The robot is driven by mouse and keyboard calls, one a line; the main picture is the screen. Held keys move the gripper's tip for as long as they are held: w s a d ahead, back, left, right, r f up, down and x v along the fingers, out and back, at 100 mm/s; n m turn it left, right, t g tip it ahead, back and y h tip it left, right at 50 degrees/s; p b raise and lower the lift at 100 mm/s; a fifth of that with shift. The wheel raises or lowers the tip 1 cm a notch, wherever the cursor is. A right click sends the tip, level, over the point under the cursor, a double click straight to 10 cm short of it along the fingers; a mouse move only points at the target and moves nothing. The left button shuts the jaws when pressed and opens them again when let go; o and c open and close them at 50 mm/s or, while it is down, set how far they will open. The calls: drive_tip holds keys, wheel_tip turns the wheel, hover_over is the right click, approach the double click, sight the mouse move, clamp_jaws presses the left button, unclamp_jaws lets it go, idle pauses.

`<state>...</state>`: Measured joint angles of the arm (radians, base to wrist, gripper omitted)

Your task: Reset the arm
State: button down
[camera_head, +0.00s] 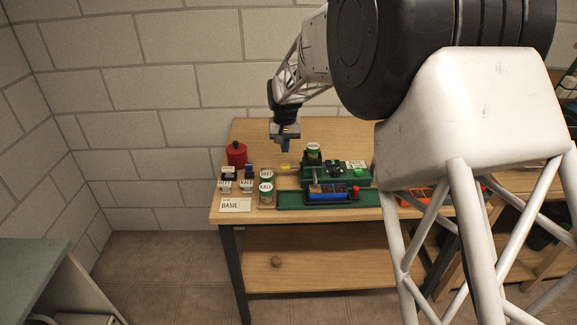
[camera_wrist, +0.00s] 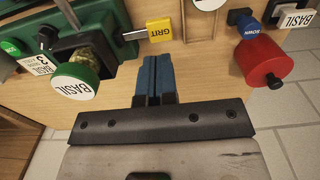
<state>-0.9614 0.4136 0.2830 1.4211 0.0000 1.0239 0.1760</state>
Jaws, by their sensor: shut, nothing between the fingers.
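My gripper (camera_head: 286,146) is in the air above the wooden table (camera_head: 345,132), over its left half. In the wrist view its two blue fingers (camera_wrist: 151,78) lie together, shut, with nothing between them. A yellow tab marked GRIT (camera_wrist: 161,30) shows just beyond the fingertips in the wrist view, apart from them. A round green-rimmed lid marked BASIL (camera_wrist: 75,87) is beside the gripper at the left of that view. My arm reaches in from the right in the head view and covers part of the table's right side.
A red canister (camera_head: 236,154) stands at the table's left back. Small labelled containers, a BASIL card (camera_head: 236,204) and a green rack (camera_head: 290,200) with a blue block (camera_head: 327,193) occupy the front. Bare wood shows at the back left. A green-topped bench (camera_head: 35,262) is at the lower left.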

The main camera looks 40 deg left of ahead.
idle(0.6)
drive_tip(key=w+d+r+m, duration=0.15)
drive_tip(key=d+r, duration=0.35)
drive_tip(key=d, duration=0.6)
drive_tip(key=w+d+r+m, duration=0.15)
drive_tip(key=d+r, duration=0.25)
drive_tip(key=d, duration=0.6)
drive_tip(key=w+d+r, duration=0.3)
drive_tip(key=d+r, duration=0.2)
drive_tip(key=d, duration=0.6)
drive_tip(key=s+d+r+m, duration=0.1)
drive_tip(key=s+d+r, duration=0.1)
drive_tip(key=d, duration=0.6)
drive_tip(key=s+d+r+m+t, duration=0.1)
drive_tip(key=s+d, duration=0.2)
drive_tip(key=d, duration=0.5)
drive_tip(key=s+d+r, duration=0.2)
drive_tip(key=d, duration=0.5)
drive_tip(key=s+d+f+m, duration=0.2)
drive_tip(key=s+d, duration=0.9)
drive_tip(key=s, duration=0.1)
drive_tip(key=s+d+f+m+t, duration=0.1)
drive_tip(key=s+d+f+m, duration=0.1)
drive_tip(key=s+d, duration=0.9)
drive_tip(key=shift+s+d+f+t, duration=0.3)
drive_tip(key=shift+s+d+f, duration=0.1)
drive_tip(key=shift+d+f, duration=0.2)
